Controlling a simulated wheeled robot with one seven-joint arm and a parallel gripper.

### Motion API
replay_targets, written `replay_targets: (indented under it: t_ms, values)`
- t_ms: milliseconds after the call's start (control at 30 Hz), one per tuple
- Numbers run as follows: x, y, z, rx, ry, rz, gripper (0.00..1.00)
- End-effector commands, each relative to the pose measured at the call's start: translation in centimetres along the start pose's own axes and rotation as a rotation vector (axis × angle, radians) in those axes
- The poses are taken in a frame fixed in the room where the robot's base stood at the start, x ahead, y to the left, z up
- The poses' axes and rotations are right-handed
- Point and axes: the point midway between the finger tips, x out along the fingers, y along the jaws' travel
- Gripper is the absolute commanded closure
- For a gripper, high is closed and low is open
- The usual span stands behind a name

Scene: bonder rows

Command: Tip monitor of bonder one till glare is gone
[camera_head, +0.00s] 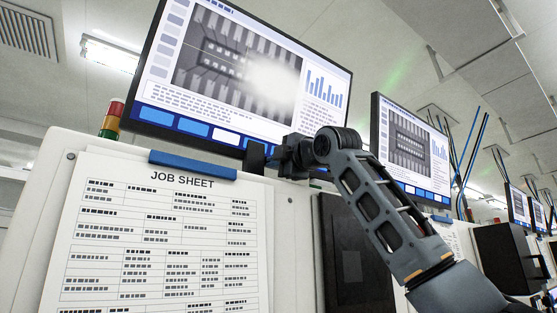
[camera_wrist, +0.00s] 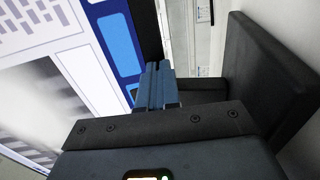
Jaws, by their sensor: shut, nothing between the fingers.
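The near monitor (camera_head: 325,110) stands large at the top of the head view, with a black frame and a grey picture on its screen. A bright white glare patch (camera_head: 272,85) covers the right part of that picture. My gripper (camera_head: 258,158) is at the monitor's lower edge, right of its middle. In the wrist view the screen (camera_wrist: 95,60) fills the left side, and my gripper's blue fingers (camera_wrist: 156,84) are together and empty by the black lower frame (camera_wrist: 145,28). I cannot tell whether they touch it. No label naming the bonder is readable.
A job sheet (camera_head: 165,235) with a blue clip hangs on the white housing below the monitor. A red, yellow and green signal light (camera_head: 110,120) stands left. A second monitor (camera_head: 410,150) is behind my arm. A dark block (camera_wrist: 268,70) is right of my fingers in the wrist view.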

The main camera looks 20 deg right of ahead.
Motion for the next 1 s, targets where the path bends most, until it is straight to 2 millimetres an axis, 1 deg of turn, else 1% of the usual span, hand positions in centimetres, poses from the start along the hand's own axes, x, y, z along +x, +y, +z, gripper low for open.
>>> replay_targets:
  t_ms: [33,100,367,467,567,800,900,1000]
  values:
    - [0.4,-0.3,0.0,0.001,0.0,-0.005,1.0]
    - [0.6,-0.4,0.0,0.001,0.0,-0.004,1.0]
    - [0.5,-0.4,0.0,0.001,0.0,-0.004,1.0]
    - [0.1,-0.4,0.0,0.001,0.0,-0.002,1.0]
    - [-1.2,-0.6,0.1,-0.001,-0.001,-0.002,1.0]
    - [-5.1,-0.6,0.0,-0.002,-0.001,-0.001,1.0]
    - [-6.3,-0.5,0.1,0.001,-0.001,-0.002,1.0]
    - [-7.1,-0.4,0.0,0.001,0.0,-0.002,1.0]
